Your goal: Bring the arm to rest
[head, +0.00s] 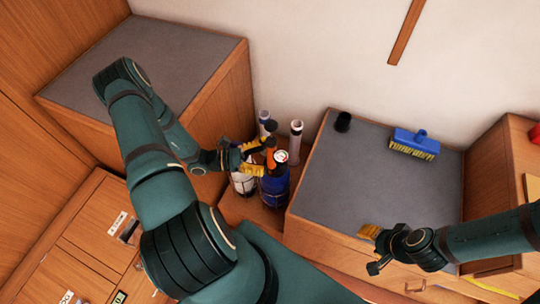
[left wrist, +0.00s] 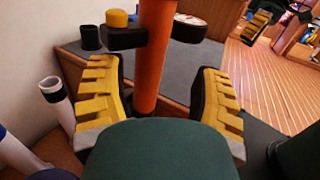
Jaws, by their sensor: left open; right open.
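My left gripper (head: 253,159) is open among the cylinders in the gap between two grey-topped cabinets. In the left wrist view its yellow-padded fingers (left wrist: 160,100) stand wide apart. An orange upright shaft (left wrist: 154,60) shows between and beyond them; I cannot tell whether it touches either finger. The shaft also shows beside the left gripper in the head view (head: 270,155). My right gripper (head: 371,236) is open near the front edge of the right cabinet top. Its yellow pads also show at the upper right of the left wrist view (left wrist: 257,26).
A blue cylinder (head: 275,188) and a white one (head: 243,184) stand close under my left gripper. White tubes (head: 296,140) stand behind. The left cabinet top (head: 165,50) has free room.

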